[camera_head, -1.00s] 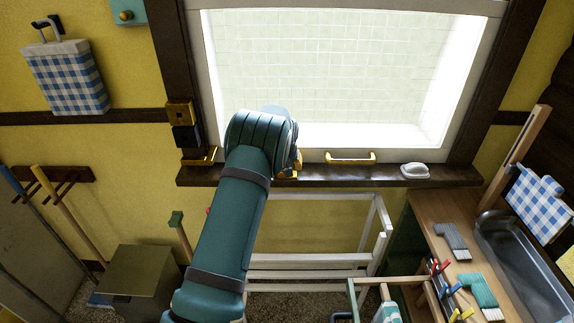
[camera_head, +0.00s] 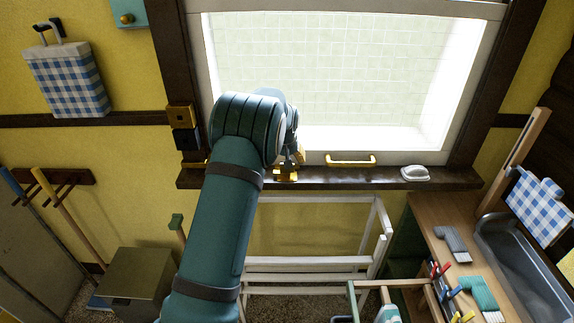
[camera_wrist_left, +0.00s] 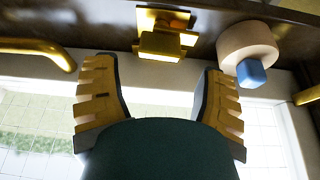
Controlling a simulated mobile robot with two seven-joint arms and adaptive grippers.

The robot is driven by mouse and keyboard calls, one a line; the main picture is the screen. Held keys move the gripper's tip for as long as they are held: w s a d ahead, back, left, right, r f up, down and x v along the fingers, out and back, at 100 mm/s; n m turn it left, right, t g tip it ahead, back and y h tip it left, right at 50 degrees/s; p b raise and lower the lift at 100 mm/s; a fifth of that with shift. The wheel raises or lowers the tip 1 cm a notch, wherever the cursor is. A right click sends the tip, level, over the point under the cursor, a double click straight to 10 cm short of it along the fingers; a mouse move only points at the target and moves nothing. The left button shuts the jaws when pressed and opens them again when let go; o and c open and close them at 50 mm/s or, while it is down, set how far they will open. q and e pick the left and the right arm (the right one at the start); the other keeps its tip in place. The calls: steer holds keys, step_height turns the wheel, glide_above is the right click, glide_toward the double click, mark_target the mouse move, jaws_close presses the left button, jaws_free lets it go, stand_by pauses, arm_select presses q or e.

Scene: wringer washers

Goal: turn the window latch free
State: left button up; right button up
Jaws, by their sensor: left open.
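The brass fitting that looks like the window latch (camera_head: 286,175) sits on the dark sill below the white window frame. In the left wrist view the latch (camera_wrist_left: 162,42) is a square block on a plate, just beyond the fingertips and roughly between them. My left gripper (camera_wrist_left: 157,72) is open and empty, with a finger on either side and no visible contact. In the head view my left arm hides most of this gripper. My right gripper is not in view.
Brass handles (camera_head: 350,160) (camera_wrist_left: 306,95) lie along the lower window frame. A round pale piece with a blue block (camera_wrist_left: 248,55) is beside the latch in the wrist view. A white object (camera_head: 415,172) rests on the sill at right. A white rack (camera_head: 310,263) stands below.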

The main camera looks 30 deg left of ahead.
arm_select(q)
steer(key=v, duration=0.5)
steer(key=shift+s+r, duration=0.15)
steer(key=shift+r, duration=0.1)
steer(key=s+d+f+m+h+b, duration=0.1)
steer(key=s+d+f, duration=0.2)
steer(key=d+f, duration=0.3)
steer(key=s+d+f+h+b, duration=0.1)
steer(key=s+d+f, duration=0.2)
steer(key=f, duration=0.5)
steer(key=s+d+f+m+h+b, duration=0.1)
steer(key=s+d+f, duration=0.2)
steer(key=d+f, duration=0.35)
steer(key=s+d+f+g+h+b, duration=0.1)
steer(key=s+d+f, duration=0.4)
steer(key=s, duration=0.6)
steer(key=s+d+f+m+g+h+b, duration=0.1)
steer(key=s+d+f, duration=0.3)
steer(key=s+d, duration=0.6)
steer(key=shift+s+d+f+m+h, duration=0.3)
steer(key=shift+s+f+h, duration=0.1)
steer(key=shift+h, duration=0.1)
